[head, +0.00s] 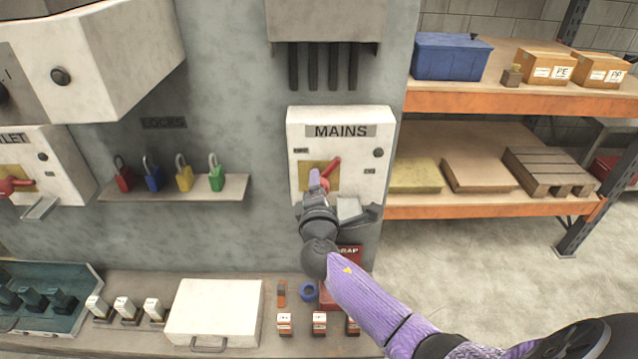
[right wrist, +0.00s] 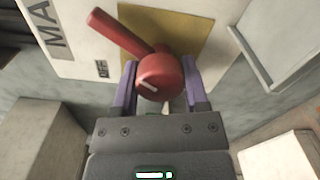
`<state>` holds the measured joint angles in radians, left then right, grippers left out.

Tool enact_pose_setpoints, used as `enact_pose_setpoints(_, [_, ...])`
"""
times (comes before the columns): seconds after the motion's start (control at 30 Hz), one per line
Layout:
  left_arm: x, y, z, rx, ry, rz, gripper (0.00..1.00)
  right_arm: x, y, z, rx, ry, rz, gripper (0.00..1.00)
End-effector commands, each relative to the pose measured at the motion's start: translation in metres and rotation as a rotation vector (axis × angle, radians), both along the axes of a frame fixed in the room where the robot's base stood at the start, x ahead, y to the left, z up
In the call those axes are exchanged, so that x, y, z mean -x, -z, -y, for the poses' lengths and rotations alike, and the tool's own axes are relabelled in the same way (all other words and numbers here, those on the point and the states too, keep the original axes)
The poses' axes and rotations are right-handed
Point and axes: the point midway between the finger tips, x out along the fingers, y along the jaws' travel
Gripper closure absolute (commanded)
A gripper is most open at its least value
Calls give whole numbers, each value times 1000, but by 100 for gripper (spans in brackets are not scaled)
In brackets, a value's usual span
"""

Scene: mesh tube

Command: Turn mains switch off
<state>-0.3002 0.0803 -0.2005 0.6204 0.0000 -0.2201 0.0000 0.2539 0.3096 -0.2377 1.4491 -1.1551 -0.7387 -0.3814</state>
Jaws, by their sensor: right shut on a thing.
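The MAINS box (head: 300,120) is a white panel on the grey wall with a yellow plate (head: 306,172) and a red rotary switch (head: 333,166). The switch's lever points up and to the right in the head view. My right gripper (head: 320,178) is at the switch, covering its lower left part. In the right wrist view, the purple fingers of the gripper (right wrist: 161,90) sit on either side of the round red hub of the switch (right wrist: 160,76), shut on it. The lever sticks out beyond the fingers to the upper left there. My left gripper is not in view.
A small open flap (head: 348,208) juts from the box beside my gripper. Padlocks stand on a wall shelf (head: 150,190) to the left. A bench (head: 150,280) below holds a white case (head: 215,312) and small items. Orange-edged shelving (head: 490,205) stands at right.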

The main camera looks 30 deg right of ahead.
Motion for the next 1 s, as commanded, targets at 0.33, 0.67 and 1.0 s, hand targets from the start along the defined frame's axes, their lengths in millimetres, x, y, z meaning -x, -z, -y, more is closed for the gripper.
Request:
enact_pose_setpoints(0.33, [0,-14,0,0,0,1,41,0,0,0,261,-2,-165,100])
enact_pose_setpoints(0.67, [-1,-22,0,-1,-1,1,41,1,1,0,441,-2,-274,100])
enact_pose_setpoints(1.0, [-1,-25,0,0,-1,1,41,1,3,0,518,-2,-322,100])
